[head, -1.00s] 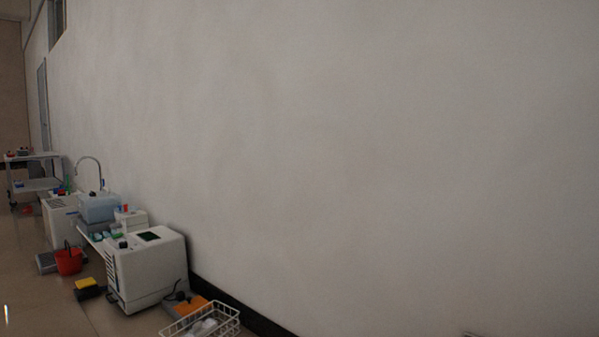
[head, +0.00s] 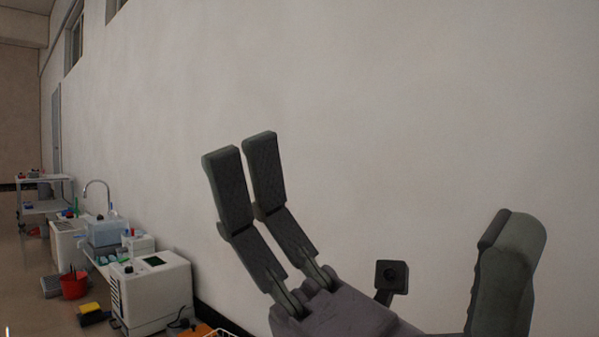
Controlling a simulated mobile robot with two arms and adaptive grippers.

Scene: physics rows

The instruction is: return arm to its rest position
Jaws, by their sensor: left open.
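My left gripper (head: 378,185) is raised in the lower middle of the head view, in front of the pale wall. Two dark grey fingers stand side by side on its left, and a thicker finger stands apart on its right. The gripper is open, with nothing between the fingers. A small dark block sits near its palm. The rest of the arm is below the picture edge. My right gripper is not in view.
The bare pale wall (head: 400,80) fills most of the view. At lower left stand a white machine (head: 160,290), a red bucket (head: 74,286), a yellow-and-black item (head: 93,314) and a blue basin (head: 106,233). A white cart (head: 45,205) stands farther back.

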